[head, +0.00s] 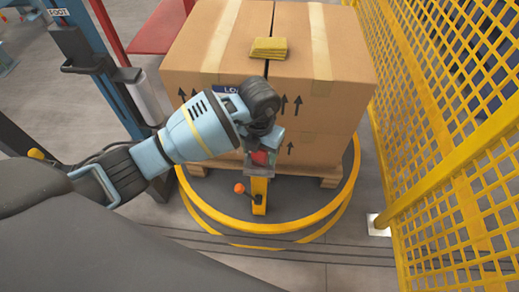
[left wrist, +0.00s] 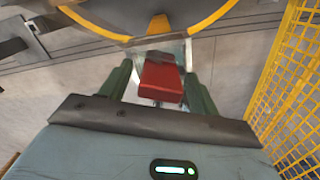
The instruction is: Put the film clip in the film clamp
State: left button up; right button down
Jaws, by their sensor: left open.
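The red film clip (left wrist: 162,80) lies between the two green fingers of my left gripper (left wrist: 158,74) in the left wrist view, with a gap at each side. The gripper is open. A clear, film-like piece (left wrist: 190,52) shows just beyond the clip. In the head view the left gripper (head: 260,168) is in front of the boxes' lower part, with the red clip partly hidden in it. Below it is a yellow post (head: 259,196) with an orange-knobbed lever (head: 240,188), perhaps the film clamp; its top is hidden. My right gripper is not in view.
Large cardboard boxes (head: 335,95) stand on a wooden pallet (head: 330,179) inside a yellow-rimmed round turntable (head: 335,212). Yellow mesh fencing (head: 440,150) closes the right side. A blue column (head: 100,70) stands at left.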

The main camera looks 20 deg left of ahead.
pick_arm(q)
notch_tip(320, 180, up, 12)
jog(key=p, duration=0.2)
dwell(0.6)
